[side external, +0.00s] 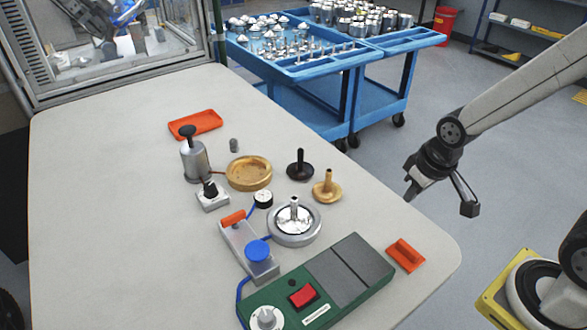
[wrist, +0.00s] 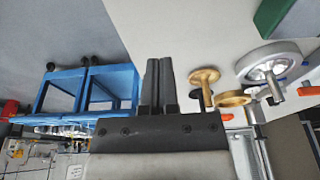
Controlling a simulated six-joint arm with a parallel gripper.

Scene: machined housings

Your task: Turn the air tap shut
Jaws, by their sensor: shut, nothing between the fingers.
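A pale block (side external: 248,250) on the table carries an orange bar-shaped handle (side external: 233,218) at one end and a round blue knob (side external: 257,250) at the other. Blue hose runs from it; I cannot tell for certain which part is the air tap. My gripper (side external: 411,194) hangs to the right, well apart from the block, appearing beyond the table's right edge. In the wrist view my gripper (wrist: 159,62) has its two fingers together with nothing between them. The block is not clearly visible in the wrist view.
A metal round housing (side external: 295,226) with a central stem stands right of the block. A green control box (side external: 318,288) is in front. Blue carts (side external: 335,75) stand behind; the table's left is clear.

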